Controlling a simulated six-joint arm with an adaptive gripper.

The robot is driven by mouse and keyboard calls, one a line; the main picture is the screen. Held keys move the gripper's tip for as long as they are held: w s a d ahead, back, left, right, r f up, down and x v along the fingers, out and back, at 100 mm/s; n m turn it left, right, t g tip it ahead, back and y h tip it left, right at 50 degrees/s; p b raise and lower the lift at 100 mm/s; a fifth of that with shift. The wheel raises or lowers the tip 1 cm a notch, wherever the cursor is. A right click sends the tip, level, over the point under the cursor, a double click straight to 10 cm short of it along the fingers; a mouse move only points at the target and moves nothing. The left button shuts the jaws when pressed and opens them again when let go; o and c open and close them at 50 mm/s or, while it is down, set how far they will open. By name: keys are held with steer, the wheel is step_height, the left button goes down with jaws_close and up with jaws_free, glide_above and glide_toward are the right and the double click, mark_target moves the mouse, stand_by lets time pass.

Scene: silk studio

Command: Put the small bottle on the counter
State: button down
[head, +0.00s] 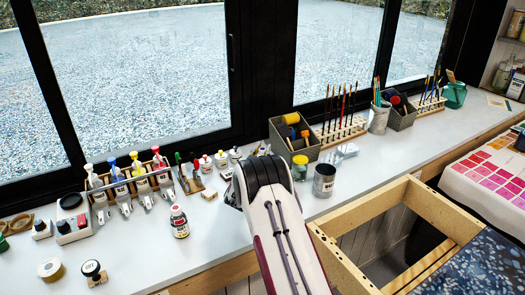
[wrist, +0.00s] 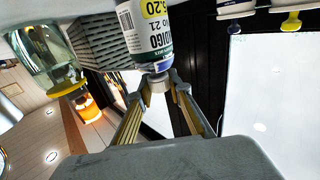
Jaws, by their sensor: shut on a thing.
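A small white bottle (wrist: 146,35) with a green and yellow label reading INDIGO shows at the top of the wrist view. Its narrow pale neck end points toward my gripper (wrist: 157,85). The two fingers are shut on that end, and the bottle's body extends beyond the fingertips. In the head view my arm hides the gripper and the held bottle, so its height above the pale counter (head: 230,240) cannot be told. Another small bottle with a red cap (head: 180,222) stands upright on the counter, left of my arm, apart from it.
A rack of squeeze bottles (head: 130,185) and a row of small capped bottles (head: 220,160) stand behind left. A grey metal can (head: 324,181), a yellow-lidded jar (head: 299,168) and a grey organizer box (head: 285,140) stand right of my arm.

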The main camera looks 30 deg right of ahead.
steer(key=shift+f, duration=0.15)
steer(key=c, duration=1.8)
jaws_free()
steer(key=shift+c, duration=0.2)
steer(key=v, duration=1.2)
steer(key=shift+r, duration=0.25)
